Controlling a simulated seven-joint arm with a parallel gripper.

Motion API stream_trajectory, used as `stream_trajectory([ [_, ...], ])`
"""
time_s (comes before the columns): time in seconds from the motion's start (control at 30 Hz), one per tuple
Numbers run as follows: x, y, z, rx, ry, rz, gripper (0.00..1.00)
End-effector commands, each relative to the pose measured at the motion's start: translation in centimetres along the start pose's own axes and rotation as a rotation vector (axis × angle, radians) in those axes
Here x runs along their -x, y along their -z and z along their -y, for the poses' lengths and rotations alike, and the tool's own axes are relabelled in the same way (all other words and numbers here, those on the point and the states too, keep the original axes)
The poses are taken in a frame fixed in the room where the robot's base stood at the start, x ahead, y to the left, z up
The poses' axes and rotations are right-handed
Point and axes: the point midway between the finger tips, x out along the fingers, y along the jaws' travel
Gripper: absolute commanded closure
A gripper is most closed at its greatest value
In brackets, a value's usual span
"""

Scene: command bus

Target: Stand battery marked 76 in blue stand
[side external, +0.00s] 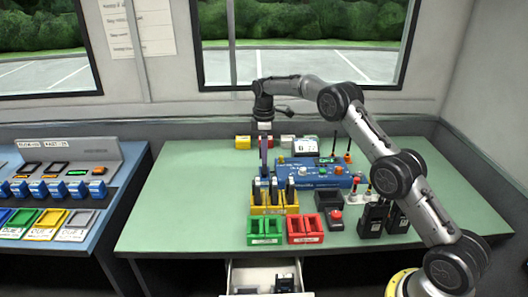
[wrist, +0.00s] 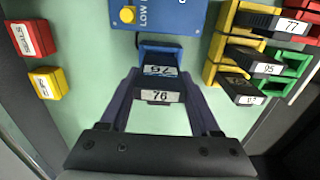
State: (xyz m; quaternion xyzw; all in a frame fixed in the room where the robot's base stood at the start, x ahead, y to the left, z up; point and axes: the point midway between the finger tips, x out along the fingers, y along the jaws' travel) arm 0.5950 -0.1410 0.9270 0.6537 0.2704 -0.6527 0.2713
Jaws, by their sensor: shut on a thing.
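My gripper (wrist: 162,82) is shut on a black battery with a white label marked 76 (wrist: 160,97), which sits between its dark purple fingers in the wrist view. A small blue stand (wrist: 160,52) shows just beyond the battery, close to the fingertips; its own label is hard to read. I cannot tell whether the battery's lower end is inside this stand or above it. In the side view my gripper (side external: 264,158) points down behind the yellow stand, and the fingers hide the battery.
A yellow stand (side external: 268,208) holds several black batteries, with green (side external: 266,239) and red (side external: 305,238) stands in front. A large blue device (side external: 320,180) lies right of my gripper. Small yellow (wrist: 48,82) and red (wrist: 30,38) blocks lie at the left in the wrist view. The table's left part is clear.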

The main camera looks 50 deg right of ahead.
Motion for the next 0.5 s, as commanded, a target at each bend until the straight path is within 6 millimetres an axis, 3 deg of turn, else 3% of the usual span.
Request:
stream_trajectory([
  [0.5,-0.50,-0.01,0.02,0.000,0.001,0.001,0.98],
])
